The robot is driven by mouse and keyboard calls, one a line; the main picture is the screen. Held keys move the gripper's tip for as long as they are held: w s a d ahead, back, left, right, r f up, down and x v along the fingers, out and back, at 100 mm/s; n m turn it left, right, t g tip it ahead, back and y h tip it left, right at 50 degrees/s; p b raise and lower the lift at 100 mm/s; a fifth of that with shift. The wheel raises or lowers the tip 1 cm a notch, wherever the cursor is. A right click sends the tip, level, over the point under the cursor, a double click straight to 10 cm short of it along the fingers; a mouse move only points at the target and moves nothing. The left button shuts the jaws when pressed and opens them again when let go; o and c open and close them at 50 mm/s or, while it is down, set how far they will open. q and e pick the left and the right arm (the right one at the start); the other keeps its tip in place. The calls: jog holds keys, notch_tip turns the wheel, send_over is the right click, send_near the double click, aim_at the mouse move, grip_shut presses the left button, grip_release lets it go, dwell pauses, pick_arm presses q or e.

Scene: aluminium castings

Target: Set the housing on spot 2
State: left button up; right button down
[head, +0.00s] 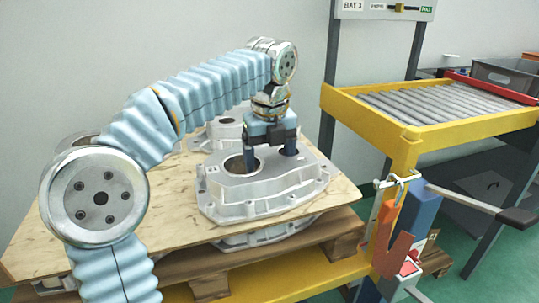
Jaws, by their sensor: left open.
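A grey aluminium housing (262,188) with a wide flange and round bores lies on a plywood sheet (185,210) in the middle of the head view. My left gripper (270,155) is right above this housing, pointing down with its fingers apart. Its fingertips reach the top of the housing near the large round opening; I cannot tell whether they touch. Another similar casting (222,122) stands behind, partly covered by my left arm. No mark for spot 2 is readable. My right gripper is not in view.
More castings show beneath the plywood, on a wooden pallet (335,240). A yellow-framed roller table (430,105) under a BAY 3 sign (375,6) stands at the right, its rollers empty. A grey crate (505,75) is behind it. A lever handle (480,205) juts out at the lower right.

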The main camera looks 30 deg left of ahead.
aim_at(270, 160)
pick_arm(q)
notch_tip(270, 160, up, 12)
jog(key=s+p, duration=0.1)
jog(key=p, duration=0.2)
jog(key=shift+d, duration=0.35)
